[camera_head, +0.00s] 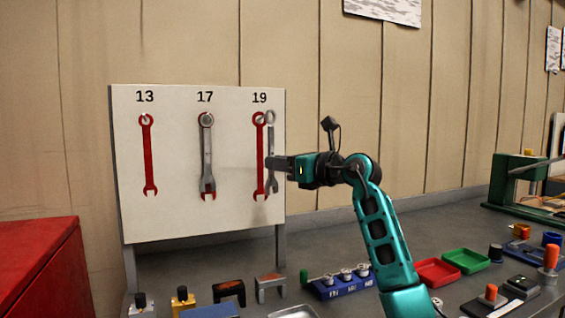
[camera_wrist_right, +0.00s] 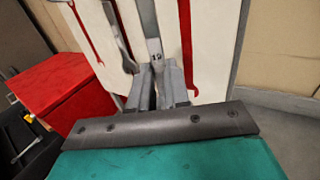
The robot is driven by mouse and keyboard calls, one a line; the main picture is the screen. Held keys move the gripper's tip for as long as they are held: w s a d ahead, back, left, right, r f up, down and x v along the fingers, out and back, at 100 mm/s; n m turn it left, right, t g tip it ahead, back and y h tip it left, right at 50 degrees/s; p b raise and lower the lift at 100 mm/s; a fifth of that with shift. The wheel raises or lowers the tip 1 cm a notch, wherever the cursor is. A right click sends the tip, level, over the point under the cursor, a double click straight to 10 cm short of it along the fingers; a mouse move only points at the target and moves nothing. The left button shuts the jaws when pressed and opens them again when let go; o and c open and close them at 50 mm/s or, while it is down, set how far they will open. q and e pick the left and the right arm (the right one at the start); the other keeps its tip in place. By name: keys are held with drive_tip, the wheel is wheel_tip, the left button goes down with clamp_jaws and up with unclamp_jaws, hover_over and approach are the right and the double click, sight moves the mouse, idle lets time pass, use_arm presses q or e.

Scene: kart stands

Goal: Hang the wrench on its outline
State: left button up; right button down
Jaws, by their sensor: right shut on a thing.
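A white board (camera_head: 180,225) bears red wrench outlines under the numbers 13, 17 and 19. My right gripper (camera_head: 276,165) is shut on a grey wrench (camera_head: 271,135), held upright with its ring end up. It appears just right of the red 19 outline (camera_head: 259,150) in the head view. In the right wrist view the held wrench (camera_wrist_right: 150,28) carries a 19 mark and appears left of that outline (camera_wrist_right: 186,45), so it seems to be in front of the board. The gap to the board is hard to judge. My left gripper is out of view.
Another grey wrench (camera_head: 207,155) hangs over the 17 outline. The 13 outline (camera_head: 148,160) is bare. Below, the bench holds small stands, a blue socket rack (camera_head: 340,288), and red (camera_head: 437,271) and green (camera_head: 466,261) trays. A red cabinet (camera_head: 40,265) stands at left.

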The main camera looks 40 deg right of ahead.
drive_tip(key=w, duration=0.3)
drive_tip(key=w+d, duration=0.1)
drive_tip(key=w, duration=0.1)
drive_tip(key=shift+w+d+f+p, duration=0.1)
drive_tip(key=shift+w+f+p, duration=0.2)
drive_tip(key=shift+p, duration=0.1)
drive_tip(key=shift+w+d+p, duration=0.15)
drive_tip(key=shift+w+p, duration=0.15)
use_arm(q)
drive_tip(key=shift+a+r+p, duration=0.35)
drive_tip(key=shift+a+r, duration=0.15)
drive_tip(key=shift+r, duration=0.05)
use_arm(e)
drive_tip(key=shift+w, duration=0.2)
drive_tip(key=c, duration=1.2)
unclamp_jaws()
drive_tip(key=shift+c, duration=0.2)
drive_tip(key=shift+o, duration=1.1)
drive_tip(key=shift+s+r, duration=0.1)
drive_tip(key=shift+r, duration=0.05)
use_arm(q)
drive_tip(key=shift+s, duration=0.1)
